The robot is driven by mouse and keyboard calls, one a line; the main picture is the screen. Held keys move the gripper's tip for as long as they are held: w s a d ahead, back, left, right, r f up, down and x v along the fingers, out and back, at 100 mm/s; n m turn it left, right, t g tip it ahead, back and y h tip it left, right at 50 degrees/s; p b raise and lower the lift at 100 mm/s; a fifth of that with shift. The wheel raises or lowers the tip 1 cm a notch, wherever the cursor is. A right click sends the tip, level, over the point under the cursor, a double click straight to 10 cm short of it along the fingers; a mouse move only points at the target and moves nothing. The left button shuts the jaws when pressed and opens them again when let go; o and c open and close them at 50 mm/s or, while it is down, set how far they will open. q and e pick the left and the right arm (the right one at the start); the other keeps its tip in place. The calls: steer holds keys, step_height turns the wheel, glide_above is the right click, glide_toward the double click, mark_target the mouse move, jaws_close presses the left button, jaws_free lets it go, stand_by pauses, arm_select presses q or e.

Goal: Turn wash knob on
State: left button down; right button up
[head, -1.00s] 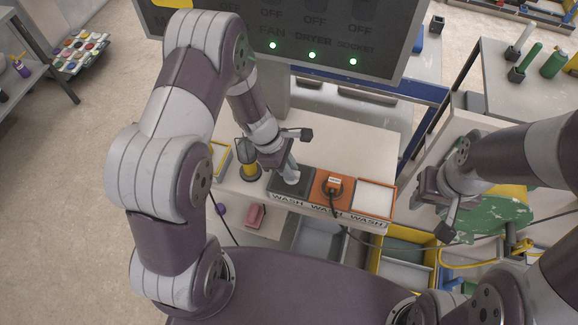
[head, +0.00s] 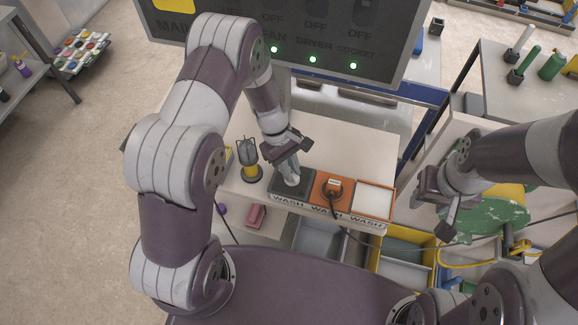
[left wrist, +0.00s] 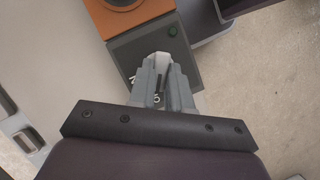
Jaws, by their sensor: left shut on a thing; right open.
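The dark grey wash box (head: 302,192) sits at the left of a row on the bench, with "WASH" lettering on the front edge. A pale knob (head: 291,181) stands on it, mostly hidden by my left gripper (head: 288,172). My left gripper is shut on the knob, with its fingers pointing down. In the left wrist view, the fingers (left wrist: 163,90) close around the pale knob (left wrist: 160,60), and a small dark green lamp (left wrist: 172,30) shows on the box. The knob's angle is hard to read. My right gripper (head: 440,212) is open and empty, off to the right.
Beside the wash box are an orange box (head: 325,201) with a black cable and a white-topped tray (head: 375,198). A yellow and black holder (head: 251,172) stands close left of my gripper. A dark switch panel (head: 290,50) with green lamps hangs behind. Bins lie below.

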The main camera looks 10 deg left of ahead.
arm_select(q)
steer(key=m, duration=0.2)
steer(key=m+g+y, duration=0.1)
steer(key=m, duration=0.2)
steer(key=shift+w+d+y, duration=0.1)
steer(key=shift+d+y, duration=0.05)
steer(key=shift+y, duration=0.15)
steer(key=shift+m, duration=0.3)
steer(key=c, duration=1.1)
jaws_free()
steer(key=shift+o, duration=0.2)
steer(key=shift+d+r, duration=0.1)
steer(key=shift+b, duration=0.3)
